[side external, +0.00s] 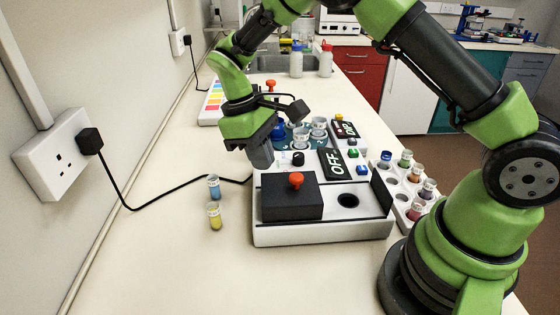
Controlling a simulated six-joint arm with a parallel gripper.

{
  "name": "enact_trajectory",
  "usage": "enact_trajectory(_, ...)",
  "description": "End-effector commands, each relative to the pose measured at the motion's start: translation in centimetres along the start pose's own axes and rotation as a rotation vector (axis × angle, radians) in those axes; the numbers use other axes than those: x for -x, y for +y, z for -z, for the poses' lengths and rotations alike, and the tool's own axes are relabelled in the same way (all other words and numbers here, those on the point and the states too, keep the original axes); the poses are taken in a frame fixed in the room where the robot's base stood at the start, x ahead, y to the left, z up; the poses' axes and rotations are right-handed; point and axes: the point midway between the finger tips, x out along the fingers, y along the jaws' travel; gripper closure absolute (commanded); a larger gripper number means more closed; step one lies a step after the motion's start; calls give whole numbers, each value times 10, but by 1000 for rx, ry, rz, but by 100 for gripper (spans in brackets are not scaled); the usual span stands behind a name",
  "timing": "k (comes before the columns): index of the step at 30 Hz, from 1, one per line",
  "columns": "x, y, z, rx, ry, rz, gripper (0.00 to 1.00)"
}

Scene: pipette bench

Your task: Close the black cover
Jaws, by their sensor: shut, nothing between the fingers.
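The black cover (291,203) is a dark block with an orange knob (296,180) on top. It sits on the left part of the white device (322,234). A round dark hole (348,201) shows uncovered to its right, and a black plate (381,191) stands upright at the device's right end. My gripper (262,163) is shut and empty. It points down behind and to the left of the cover, and appears apart from the knob. Whether its tips touch anything is hard to tell.
Behind the cover are a blue holder with vials (298,135) and a black OFF panel (336,164). A white rack (403,190) with several vials stands right. A blue vial (214,187) and yellow vial (215,215) stand left, near a black cable (150,207). The front left bench is clear.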

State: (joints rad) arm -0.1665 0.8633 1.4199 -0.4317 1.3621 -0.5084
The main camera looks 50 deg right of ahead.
Motion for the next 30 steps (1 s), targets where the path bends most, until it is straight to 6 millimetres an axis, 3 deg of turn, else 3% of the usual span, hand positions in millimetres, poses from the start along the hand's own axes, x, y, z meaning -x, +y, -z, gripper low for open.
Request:
enact_trajectory(9,-12,0,-28,-2,4,-1,100)
enact_trajectory(25,-15,1,-33,-1,6,-2,100)
enact_trajectory(30,-20,12,-52,-5,3,0,100)
